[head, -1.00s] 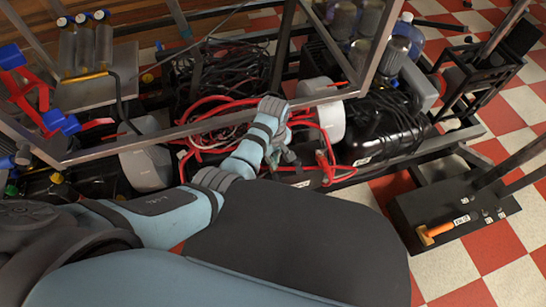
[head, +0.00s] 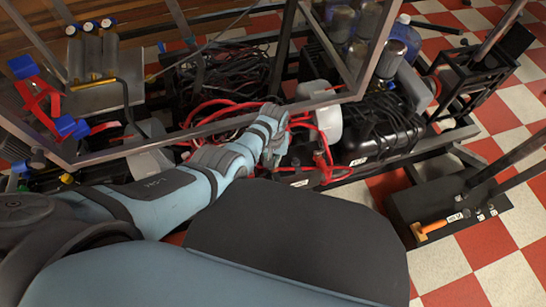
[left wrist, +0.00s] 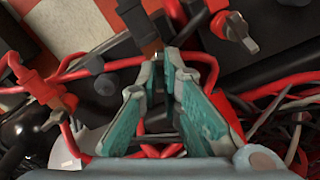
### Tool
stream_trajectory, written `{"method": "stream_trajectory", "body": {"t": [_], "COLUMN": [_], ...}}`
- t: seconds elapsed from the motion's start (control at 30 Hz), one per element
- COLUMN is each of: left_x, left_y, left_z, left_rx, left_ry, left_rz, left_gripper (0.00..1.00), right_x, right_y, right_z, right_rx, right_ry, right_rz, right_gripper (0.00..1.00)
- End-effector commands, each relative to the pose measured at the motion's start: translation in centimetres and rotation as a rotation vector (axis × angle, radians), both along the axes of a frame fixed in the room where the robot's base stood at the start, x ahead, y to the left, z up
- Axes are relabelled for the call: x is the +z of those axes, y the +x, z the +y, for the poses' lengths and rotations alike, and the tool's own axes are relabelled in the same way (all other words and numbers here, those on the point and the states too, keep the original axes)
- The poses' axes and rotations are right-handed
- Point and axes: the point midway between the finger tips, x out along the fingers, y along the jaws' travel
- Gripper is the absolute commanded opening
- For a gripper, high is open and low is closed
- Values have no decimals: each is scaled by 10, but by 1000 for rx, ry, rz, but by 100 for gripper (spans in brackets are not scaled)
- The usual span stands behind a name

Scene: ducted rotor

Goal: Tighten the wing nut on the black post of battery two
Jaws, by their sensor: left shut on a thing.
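My left gripper (head: 270,155) reaches down among red cables at the front of the machine's lower frame. In the left wrist view its two teal-padded fingers (left wrist: 160,66) come together at a black cable end with a red lead. They are shut on a small part, which I take to be the wing nut; the fingertips mostly hide it. A grey wing nut (left wrist: 240,36) on another terminal shows to the right, and one more (left wrist: 54,118) shows to the left. Which battery each belongs to cannot be told. My right gripper is not in view.
A metal frame bar (head: 210,128) crosses above my forearm. A dark stand with an orange-handled tool (head: 428,231) is at the right. Checkered floor is open at the lower right.

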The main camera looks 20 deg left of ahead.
Motion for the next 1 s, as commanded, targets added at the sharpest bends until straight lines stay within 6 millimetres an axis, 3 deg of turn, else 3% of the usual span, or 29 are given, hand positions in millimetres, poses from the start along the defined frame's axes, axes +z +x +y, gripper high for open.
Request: {"method": "stream_trajectory", "body": {"t": [1.0], "left_x": [1], "left_y": [1], "left_z": [0], "left_rx": [-922], "left_ry": [0], "left_rz": [-2], "left_gripper": [0], "right_x": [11], "right_y": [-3], "right_z": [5], "right_rx": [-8], "right_ry": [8], "right_rz": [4], "right_gripper": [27]}}
